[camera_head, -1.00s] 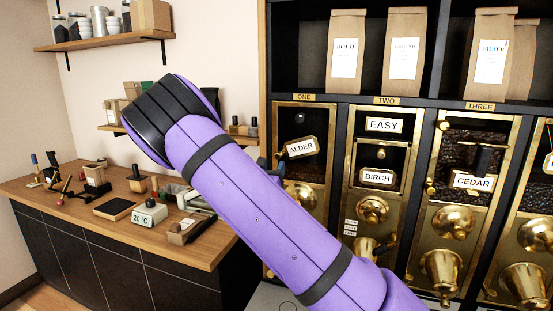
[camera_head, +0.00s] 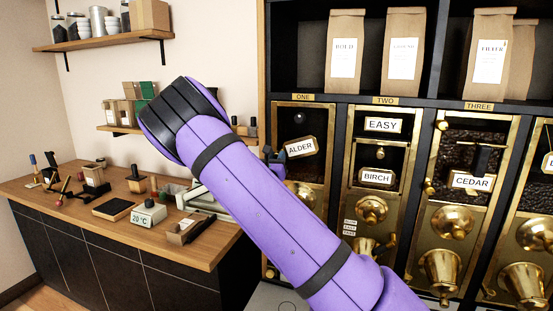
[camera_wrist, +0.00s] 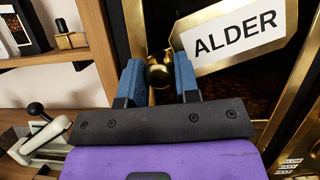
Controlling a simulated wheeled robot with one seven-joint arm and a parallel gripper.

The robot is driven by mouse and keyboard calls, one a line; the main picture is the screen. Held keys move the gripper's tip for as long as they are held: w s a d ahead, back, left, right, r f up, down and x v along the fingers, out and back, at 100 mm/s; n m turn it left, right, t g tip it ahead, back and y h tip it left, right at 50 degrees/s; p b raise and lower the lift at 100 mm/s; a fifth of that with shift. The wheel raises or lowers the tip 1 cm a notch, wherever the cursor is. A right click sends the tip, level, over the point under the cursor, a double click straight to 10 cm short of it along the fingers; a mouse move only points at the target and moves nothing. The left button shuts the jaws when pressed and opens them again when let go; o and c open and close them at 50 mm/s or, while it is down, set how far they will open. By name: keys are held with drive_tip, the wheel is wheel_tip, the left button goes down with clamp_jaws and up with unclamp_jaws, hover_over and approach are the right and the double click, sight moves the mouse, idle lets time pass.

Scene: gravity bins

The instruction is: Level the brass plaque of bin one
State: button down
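The brass-framed ALDER plaque (camera_head: 301,148) of bin one hangs tilted, its right end higher than its left. In the wrist view the plaque (camera_wrist: 238,36) is large at the upper right and also slopes up to the right. My gripper (camera_wrist: 158,74) has its two blue fingers apart, just below and left of the plaque's left end. A round brass knob (camera_wrist: 159,75) shows between the fingers; I cannot tell whether they touch it. In the head view my purple arm hides most of my gripper and part of bin one.
Bin two with its BIRCH plaque (camera_head: 377,177) and bin three with its CEDAR plaque (camera_head: 472,181) stand to the right. A wooden counter (camera_head: 60,190) with small tools lies at the left. A white lever device (camera_wrist: 40,140) shows at the wrist view's lower left.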

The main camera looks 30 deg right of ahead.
drive_tip(key=shift+w+a+r+m+g+h, duration=0.1)
drive_tip(key=shift+r+m+g+h, duration=0.3)
drive_tip(key=shift+m, duration=0.6)
drive_tip(key=shift+w+a+r+m+g+h, duration=0.15)
drive_tip(key=shift+r+m+g, duration=0.3)
drive_tip(key=shift+m, duration=0.55)
drive_tip(key=shift+d+r+m+g+h, duration=0.1)
drive_tip(key=shift+r+m+g+h, duration=0.3)
drive_tip(key=shift+m, duration=0.6)
drive_tip(key=c, duration=0.8)
unclamp_jaws()
drive_tip(key=shift+c, duration=0.2)
drive_tip(key=shift+a, duration=0.1)
drive_tip(key=v, duration=1)
drive_tip(key=shift+s+a, duration=0.25)
drive_tip(key=shift+a, duration=0.05)
